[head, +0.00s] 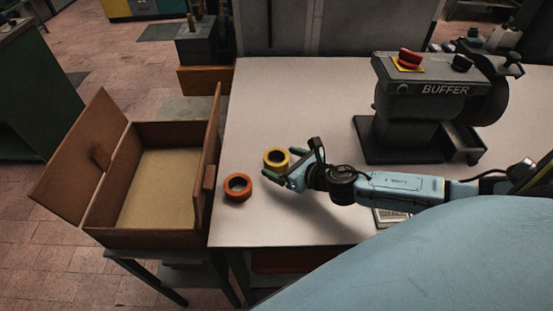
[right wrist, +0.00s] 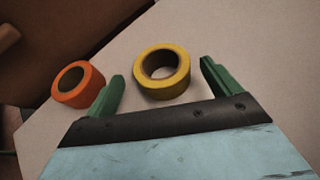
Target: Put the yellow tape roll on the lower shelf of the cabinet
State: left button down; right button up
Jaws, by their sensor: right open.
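The yellow tape roll (head: 276,159) lies flat on the table near its left side. In the right wrist view the yellow roll (right wrist: 162,72) sits ahead of and between the two green fingers. My right gripper (head: 281,168) is open, with its fingertips close to the roll; I cannot tell whether they touch it. It also shows in the right wrist view (right wrist: 160,84). The cabinet is an open brown wooden box (head: 150,238) with its doors swung out, left of the table. A pale inner surface shows; I cannot make out separate shelves. My left gripper is not in view.
An orange tape roll (head: 237,187) lies just left of the gripper, and in the right wrist view (right wrist: 78,84) it is outside the left finger. A grey buffer machine (head: 410,110) stands at the back right. The table's (head: 300,90) back left is clear.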

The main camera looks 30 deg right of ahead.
aim_at(271, 157)
jog(key=x, duration=0.3)
jog(key=shift+w+r, duration=0.1)
jog(key=shift+w, duration=0.15)
jog(key=c, duration=1.1)
